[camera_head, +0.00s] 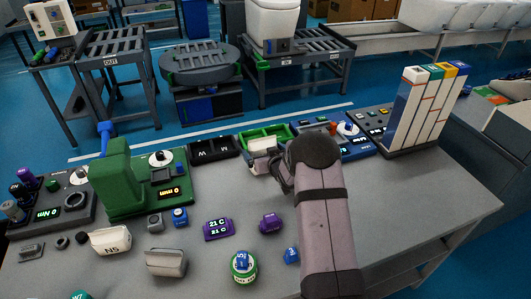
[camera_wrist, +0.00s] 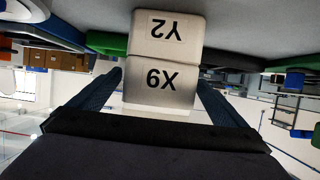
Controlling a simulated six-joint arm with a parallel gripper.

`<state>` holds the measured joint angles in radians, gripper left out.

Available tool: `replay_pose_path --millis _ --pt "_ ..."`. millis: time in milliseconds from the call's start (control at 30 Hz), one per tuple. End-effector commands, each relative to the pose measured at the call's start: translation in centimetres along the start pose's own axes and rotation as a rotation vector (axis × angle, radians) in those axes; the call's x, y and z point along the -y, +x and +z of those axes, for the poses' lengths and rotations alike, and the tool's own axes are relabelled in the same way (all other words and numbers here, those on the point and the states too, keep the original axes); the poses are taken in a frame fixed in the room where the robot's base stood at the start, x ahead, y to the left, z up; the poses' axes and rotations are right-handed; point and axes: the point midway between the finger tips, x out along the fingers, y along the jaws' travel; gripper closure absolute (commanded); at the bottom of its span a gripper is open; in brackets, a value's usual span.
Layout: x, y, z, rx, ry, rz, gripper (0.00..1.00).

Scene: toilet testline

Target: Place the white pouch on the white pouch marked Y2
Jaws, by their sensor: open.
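In the wrist view, which looks upside down, a white pouch marked Y2 (camera_wrist: 167,38) is at the top. A second white pouch, whose marking looks like X9 (camera_wrist: 160,86), adjoins it and appears to rest on it. My gripper (camera_wrist: 160,95) is open, with one dark finger on each side of the X9 pouch and a visible gap to each. In the head view, white pouch surfaces (camera_head: 262,145) show by the green tray, partly hidden by my arm. My gripper (camera_head: 277,172) is mostly hidden there.
The green tray (camera_head: 250,133) surrounds the stacking spot. A black unit (camera_head: 213,150) is left of it and a blue unit (camera_head: 352,143) right. A white pouch marked N5 (camera_head: 110,241), a purple display (camera_head: 217,228) and a green-blue knob (camera_head: 243,266) lie in front. A tall striped block (camera_head: 425,105) stands at right.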

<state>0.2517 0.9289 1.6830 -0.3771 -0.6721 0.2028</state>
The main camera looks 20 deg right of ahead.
Motion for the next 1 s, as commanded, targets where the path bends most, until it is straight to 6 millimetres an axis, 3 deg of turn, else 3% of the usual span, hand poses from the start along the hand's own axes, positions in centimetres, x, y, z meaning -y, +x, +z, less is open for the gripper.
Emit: replay_pose_path --millis 267,800,1000 --pt "-0.1 -1.3 -0.3 -0.001 0.0 0.001 0.04" --pt "0.0 -9.4 -0.2 -0.001 -0.001 0.001 0.04" --pt "-0.1 -11.3 -0.3 -0.001 0.0 0.001 0.04"
